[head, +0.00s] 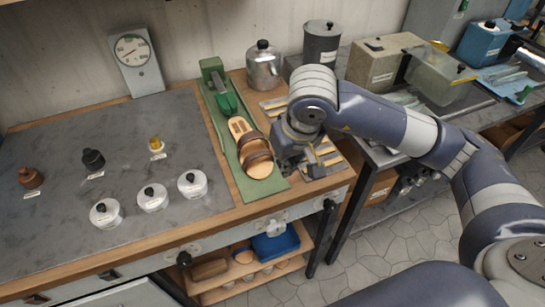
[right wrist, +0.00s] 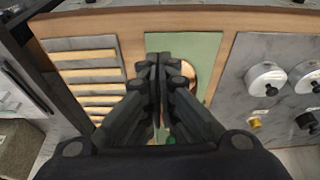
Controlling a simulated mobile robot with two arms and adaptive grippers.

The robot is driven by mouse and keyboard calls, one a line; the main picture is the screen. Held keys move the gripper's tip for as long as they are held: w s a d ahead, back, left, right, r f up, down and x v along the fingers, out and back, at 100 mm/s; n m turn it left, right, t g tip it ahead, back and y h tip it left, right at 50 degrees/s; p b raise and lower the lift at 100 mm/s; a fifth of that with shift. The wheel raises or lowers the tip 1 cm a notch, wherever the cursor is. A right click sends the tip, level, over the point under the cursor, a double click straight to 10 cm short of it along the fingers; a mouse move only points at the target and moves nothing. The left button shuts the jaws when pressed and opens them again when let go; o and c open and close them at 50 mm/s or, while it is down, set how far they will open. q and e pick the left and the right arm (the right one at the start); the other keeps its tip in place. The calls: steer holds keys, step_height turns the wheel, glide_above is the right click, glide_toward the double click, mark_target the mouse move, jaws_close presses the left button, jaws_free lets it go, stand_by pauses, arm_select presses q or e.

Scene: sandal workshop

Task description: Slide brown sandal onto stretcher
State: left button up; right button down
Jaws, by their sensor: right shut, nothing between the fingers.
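The brown sandal (head: 240,128) lies on a long green board (head: 272,187), with a tan sole and brown straps across its near half. The green stretcher (head: 226,103) is at the far end of the board, in line with the sandal's far end. My right gripper (head: 287,165) is just right of the sandal's straps, shut and empty. In the right wrist view, its closed fingers (right wrist: 158,62) are over the green board and hide much of the sandal (right wrist: 191,68). I cannot tell whether they touch it. My left gripper is out of view.
White lidded pots (head: 153,198) stand on the grey mat to the left. A slatted rack (head: 330,158) lies right of the board, partly under my right arm. A metal can (head: 263,66) and a dark canister (head: 321,43) stand behind. The grey mat's middle is mostly clear.

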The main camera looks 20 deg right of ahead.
mark_target(271, 168)
steer(key=x, duration=0.2)
steer(key=p+x, duration=0.1)
steer(key=x, duration=0.3)
steer(key=shift+w+f, duration=0.15)
steer(key=shift+w, duration=0.15)
steer(key=w+p, duration=0.1)
steer(key=w, duration=0.1)
steer(key=shift+w+a+f+p, duration=0.1)
steer(key=shift+w+a+p, duration=0.1)
steer(key=shift+w+p, duration=0.2)
steer(key=shift+w+f, duration=0.15)
steer(key=shift+w, duration=0.5)
